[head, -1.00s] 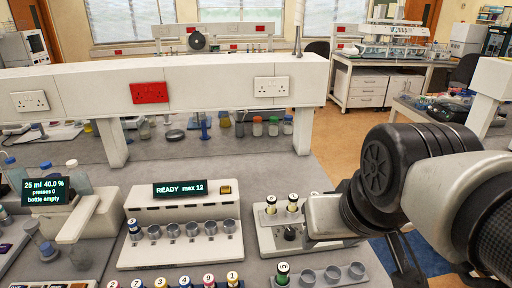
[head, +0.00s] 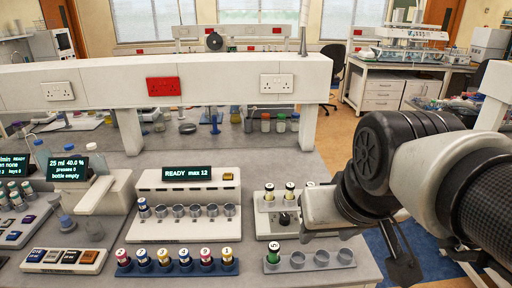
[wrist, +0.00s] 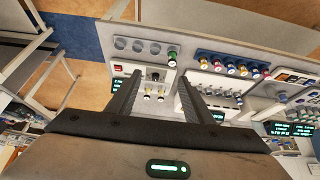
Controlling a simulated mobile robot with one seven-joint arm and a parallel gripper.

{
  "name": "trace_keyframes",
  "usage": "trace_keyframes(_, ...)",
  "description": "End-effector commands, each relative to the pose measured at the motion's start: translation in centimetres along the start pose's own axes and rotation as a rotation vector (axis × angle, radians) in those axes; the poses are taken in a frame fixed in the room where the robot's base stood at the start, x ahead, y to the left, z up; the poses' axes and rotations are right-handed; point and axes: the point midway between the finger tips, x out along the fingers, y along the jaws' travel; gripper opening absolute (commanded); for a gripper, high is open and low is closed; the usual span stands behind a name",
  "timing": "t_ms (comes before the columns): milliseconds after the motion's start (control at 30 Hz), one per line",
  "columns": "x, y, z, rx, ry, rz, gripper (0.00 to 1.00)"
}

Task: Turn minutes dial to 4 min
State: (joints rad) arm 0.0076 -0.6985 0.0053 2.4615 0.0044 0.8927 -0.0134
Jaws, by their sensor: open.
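I cannot read the display or the knob's marking. My gripper (wrist: 160,76) is open and empty, one finger on either side of the knob in that picture. I cannot tell whether they touch it. In the head view my wrist hides the device's right side.
A rack with a green vial (head: 272,252) and empty cups stands in front of the device. To the left are a dispenser reading "READY max 12" (head: 187,173), a rack of numbered vials (head: 178,268) and a "25 ml" display (head: 70,169). A white shelf beam (head: 215,80) crosses behind.

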Motion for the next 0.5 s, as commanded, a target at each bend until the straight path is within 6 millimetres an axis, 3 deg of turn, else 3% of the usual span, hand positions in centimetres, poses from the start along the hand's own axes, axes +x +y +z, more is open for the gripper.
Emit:
trace_keyframes(167, 4.9, 0.1, -5.2, -0.034, -0.038, -0.001, 0.47)
trace_keyframes(300, 10.7, 0.3, -10.5, -0.069, -0.062, -0.014, 0.47)
trace_keyframes(500, 19.0, 0.8, -15.6, -0.103, -0.086, -0.043, 0.47)
